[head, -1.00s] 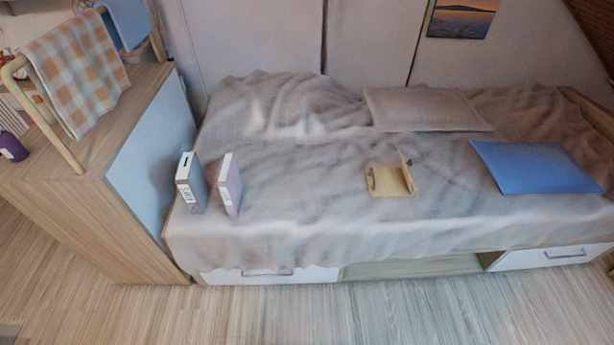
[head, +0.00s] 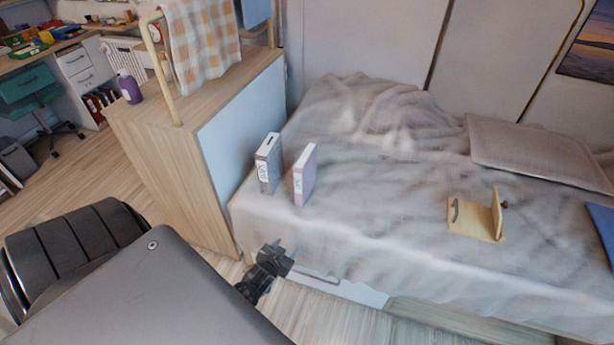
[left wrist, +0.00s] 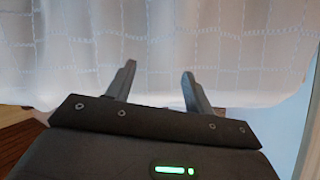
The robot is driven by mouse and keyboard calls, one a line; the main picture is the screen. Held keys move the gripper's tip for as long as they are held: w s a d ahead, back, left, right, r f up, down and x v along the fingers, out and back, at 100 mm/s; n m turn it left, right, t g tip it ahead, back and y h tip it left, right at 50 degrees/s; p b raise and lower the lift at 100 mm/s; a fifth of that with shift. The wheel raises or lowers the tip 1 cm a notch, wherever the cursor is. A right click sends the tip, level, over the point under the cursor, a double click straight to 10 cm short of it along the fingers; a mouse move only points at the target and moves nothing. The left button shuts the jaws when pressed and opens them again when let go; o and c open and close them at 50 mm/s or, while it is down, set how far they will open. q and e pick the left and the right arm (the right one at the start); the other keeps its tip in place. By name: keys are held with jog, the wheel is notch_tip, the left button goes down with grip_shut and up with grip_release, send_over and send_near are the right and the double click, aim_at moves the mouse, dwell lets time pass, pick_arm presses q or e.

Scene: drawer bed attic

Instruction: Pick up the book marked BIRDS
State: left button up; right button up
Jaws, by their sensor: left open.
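Two books stand upright on the bed near its left front corner in the head view: a grey one (head: 269,165) and a pale pink one (head: 305,177). Each has a white label on its spine; the lettering is too small to read for sure. My left gripper (head: 280,258) is below and in front of the books, beside the bed's front edge, apart from both. In the left wrist view its two fingers (left wrist: 158,88) are spread and empty, facing the hanging bed cover. My right gripper is not in view.
A wooden cabinet (head: 165,120) with a towel rail stands left of the bed (head: 400,170). A wooden stand (head: 475,222) lies on the bed to the right, with a pillow (head: 540,150) behind it. Drawers (head: 340,287) are under the bed. Floor is open at left.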

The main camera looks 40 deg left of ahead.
pick_arm(q)
jog(key=w+a+r+n+t+y+b, duration=0.15)
jog(key=w+r+t, duration=0.35)
jog(key=r, duration=0.8)
jog(key=n, duration=0.1)
send_near(298, 179)
jog(key=w, duration=0.3)
jog(key=shift+t+y, duration=0.25)
jog(key=shift+t, duration=0.15)
jog(key=shift+a+f+b+x, duration=0.1)
jog(key=shift+a+f+x, duration=0.05)
jog(key=shift+x, duration=0.95)
jog(key=shift+a+f+b+x, duration=0.1)
jog(key=shift+b+x, duration=0.05)
jog(key=shift+x, duration=0.9)
jog(key=shift+a+f+b+x, duration=0.1)
jog(key=shift+a+f+x, duration=0.05)
jog(key=shift+x, duration=0.95)
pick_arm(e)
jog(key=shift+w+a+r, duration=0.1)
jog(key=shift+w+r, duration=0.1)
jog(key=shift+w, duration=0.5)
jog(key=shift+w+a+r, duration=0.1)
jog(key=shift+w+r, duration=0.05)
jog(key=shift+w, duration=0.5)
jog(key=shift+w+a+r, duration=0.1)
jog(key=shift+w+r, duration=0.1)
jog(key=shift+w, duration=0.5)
